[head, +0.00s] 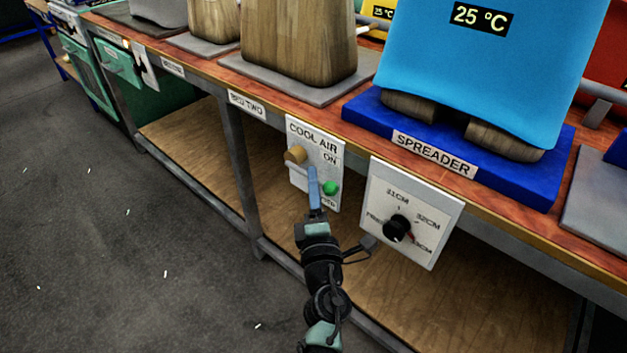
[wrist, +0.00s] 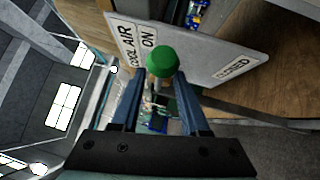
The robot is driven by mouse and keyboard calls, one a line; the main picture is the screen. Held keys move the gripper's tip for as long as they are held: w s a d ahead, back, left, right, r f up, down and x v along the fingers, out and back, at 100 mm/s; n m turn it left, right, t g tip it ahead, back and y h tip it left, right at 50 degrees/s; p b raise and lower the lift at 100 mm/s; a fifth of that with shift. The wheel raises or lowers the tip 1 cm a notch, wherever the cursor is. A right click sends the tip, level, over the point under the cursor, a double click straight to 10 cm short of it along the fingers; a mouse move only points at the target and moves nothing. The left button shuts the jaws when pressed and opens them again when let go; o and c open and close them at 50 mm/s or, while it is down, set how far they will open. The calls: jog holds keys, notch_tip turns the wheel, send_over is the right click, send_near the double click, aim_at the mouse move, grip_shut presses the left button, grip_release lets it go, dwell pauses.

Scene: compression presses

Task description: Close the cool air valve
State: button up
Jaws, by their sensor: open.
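The white cool air panel (head: 328,160) hangs on the front edge of the bench, marked "COOL AIR" and "ON", with a lower label partly hidden. A tan round knob (head: 295,155) sticks out at its left, and a small green round piece (head: 330,187) sits at its lower right. My gripper (head: 312,172) is in front of the panel, its blue fingers covering part of it. In the wrist view my gripper (wrist: 157,80) is open, with a green round piece (wrist: 161,61) at the fingertips, in line with the gap. I cannot tell whether they touch. The panel (wrist: 195,50) lies behind it.
A white dial panel (head: 425,205) with a black knob (head: 397,228) hangs close to the right of my gripper. The blue spreader (head: 470,170) stands on the bench above. A lower wooden shelf (head: 195,150) lies under the bench.

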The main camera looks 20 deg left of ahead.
jog(key=shift+x, duration=1.15)
grip_shut()
dwell(0.6)
